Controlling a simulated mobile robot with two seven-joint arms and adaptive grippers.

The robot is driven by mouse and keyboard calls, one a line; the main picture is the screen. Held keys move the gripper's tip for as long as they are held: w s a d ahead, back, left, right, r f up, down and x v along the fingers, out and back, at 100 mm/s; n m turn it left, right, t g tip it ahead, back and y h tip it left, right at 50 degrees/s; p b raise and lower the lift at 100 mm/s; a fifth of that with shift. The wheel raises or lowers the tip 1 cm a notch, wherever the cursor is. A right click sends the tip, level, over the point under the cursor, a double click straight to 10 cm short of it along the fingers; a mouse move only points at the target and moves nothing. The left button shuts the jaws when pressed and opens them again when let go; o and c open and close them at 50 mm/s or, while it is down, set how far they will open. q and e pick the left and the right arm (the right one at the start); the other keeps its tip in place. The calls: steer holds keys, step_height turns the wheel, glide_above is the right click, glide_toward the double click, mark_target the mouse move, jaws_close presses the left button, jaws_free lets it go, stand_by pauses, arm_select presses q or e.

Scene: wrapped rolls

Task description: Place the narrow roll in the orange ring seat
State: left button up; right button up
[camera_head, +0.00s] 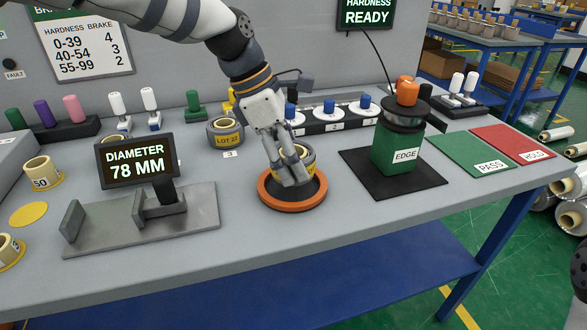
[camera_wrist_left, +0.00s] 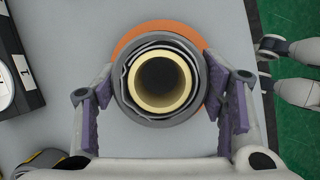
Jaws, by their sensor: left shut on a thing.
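The narrow roll (camera_wrist_left: 161,82) has a cream core and dark grey wrap, seen end-on in the left wrist view. It stands about upright between the purple pads of my left gripper (camera_wrist_left: 170,105), which is shut on it. In the head view the roll (camera_head: 307,157) is partly hidden by my left gripper (camera_head: 292,176). The orange ring seat (camera_head: 274,201) lies directly below on the bench, with a dark inside. In the wrist view its orange rim (camera_wrist_left: 150,28) shows behind the roll. I cannot tell whether the roll rests on the seat's floor.
The diameter gauge (camera_head: 138,165) stands left of the seat. The green EDGE stand (camera_head: 398,148) on its black mat is to the right. A LOT 22 roll (camera_head: 225,134) and white discs with blue knobs (camera_head: 330,110) stand behind. Bare bench lies in front of the seat.

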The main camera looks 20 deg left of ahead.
arm_select(q)
step_height(320, 180, down, 3)
steer(key=shift+r, duration=0.1)
steer(key=shift+s+r, duration=0.1)
steer(key=shift+r, duration=0.05)
arm_select(e)
steer(key=shift+f, duration=0.1)
arm_select(q)
steer(key=o, duration=1.4)
steer(key=shift+f, duration=0.2)
steer(key=shift+r, duration=0.1)
steer(key=p+v, duration=0.1)
steer(key=v, duration=1.1)
steer(key=shift+r, duration=0.1)
arm_select(e)
steer(key=shift+w+r+t, duration=0.3)
steer(key=shift+w+r, duration=0.3)
steer(key=shift+r, duration=0.1)
